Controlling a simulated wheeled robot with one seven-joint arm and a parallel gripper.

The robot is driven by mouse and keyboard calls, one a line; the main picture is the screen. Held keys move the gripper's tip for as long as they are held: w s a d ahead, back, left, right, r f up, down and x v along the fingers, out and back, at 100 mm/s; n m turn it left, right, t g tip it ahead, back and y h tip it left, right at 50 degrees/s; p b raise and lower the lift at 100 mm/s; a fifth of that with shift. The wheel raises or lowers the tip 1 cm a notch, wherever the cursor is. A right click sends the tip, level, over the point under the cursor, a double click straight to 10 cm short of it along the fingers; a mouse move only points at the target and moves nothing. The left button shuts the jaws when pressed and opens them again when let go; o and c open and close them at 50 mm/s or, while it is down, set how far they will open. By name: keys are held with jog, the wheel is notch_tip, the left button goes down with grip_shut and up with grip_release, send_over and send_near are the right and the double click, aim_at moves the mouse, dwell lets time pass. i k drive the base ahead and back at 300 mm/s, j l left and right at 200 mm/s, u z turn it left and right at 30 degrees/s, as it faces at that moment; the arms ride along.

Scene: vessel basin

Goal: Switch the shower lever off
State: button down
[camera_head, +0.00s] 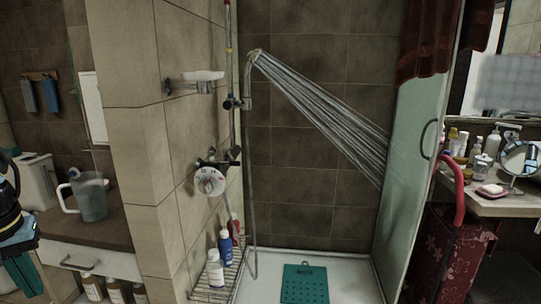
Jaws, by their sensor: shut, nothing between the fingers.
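The shower mixer (209,180) is on the tiled wall left of the shower, with a round white dial marked in red facing me. A dark lever-like part (234,156) sticks out above and to the right of the dial; its exact setting is too small to tell. Water (325,120) sprays from the shower head (252,56) down to the right, so the shower is running. My gripper is not in view. A dark and blue part at the left edge may be my arm, well away from the mixer.
A wire rack with bottles (217,268) stands below the mixer. A soap dish (203,76) juts from the wall above it. A counter with a jug (90,197) is left; a glass door (408,150) is right. A teal mat (304,285) lies on the shower floor.

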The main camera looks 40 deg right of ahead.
aim_at(225, 151)
jog(key=k+l+u, duration=0.1)
jog(key=k+l, duration=0.85)
jog(key=l, duration=0.15)
